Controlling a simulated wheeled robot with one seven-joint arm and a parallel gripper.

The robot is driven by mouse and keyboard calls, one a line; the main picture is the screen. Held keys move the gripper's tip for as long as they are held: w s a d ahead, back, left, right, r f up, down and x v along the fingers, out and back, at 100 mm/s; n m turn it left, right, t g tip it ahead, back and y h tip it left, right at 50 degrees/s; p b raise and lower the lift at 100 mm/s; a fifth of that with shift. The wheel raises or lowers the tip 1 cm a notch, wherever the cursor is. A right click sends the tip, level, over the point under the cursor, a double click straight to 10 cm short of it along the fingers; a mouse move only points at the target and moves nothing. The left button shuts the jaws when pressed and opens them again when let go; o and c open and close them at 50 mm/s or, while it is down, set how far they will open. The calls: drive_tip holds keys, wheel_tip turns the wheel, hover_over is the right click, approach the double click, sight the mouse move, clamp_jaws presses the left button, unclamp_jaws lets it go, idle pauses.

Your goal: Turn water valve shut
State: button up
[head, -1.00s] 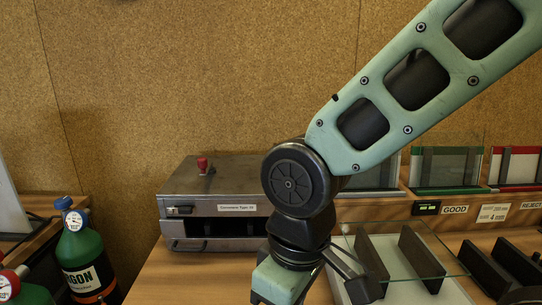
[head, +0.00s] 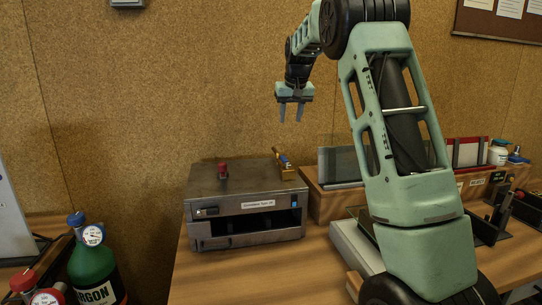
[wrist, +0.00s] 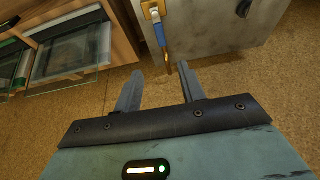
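The water valve (head: 286,170) is a small brass fitting with a blue handle at the back right of the metal box. In the wrist view the valve (wrist: 158,30) lies at the top, its handle pointing down toward the gap between my fingers. My gripper (head: 291,117) hangs above the back of the box, fingers pointing down. In the wrist view my gripper (wrist: 160,78) has its fingers apart with nothing between them. The valve looks apart from the fingers.
A green argon bottle (head: 92,270) stands at lower left. The cork wall (head: 150,110) is behind.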

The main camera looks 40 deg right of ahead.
sight(284, 157)
drive_tip(key=p+x, duration=0.3)
drive_tip(key=x, duration=1.4)
drive_tip(key=shift+a, duration=0.1)
clamp_jaws()
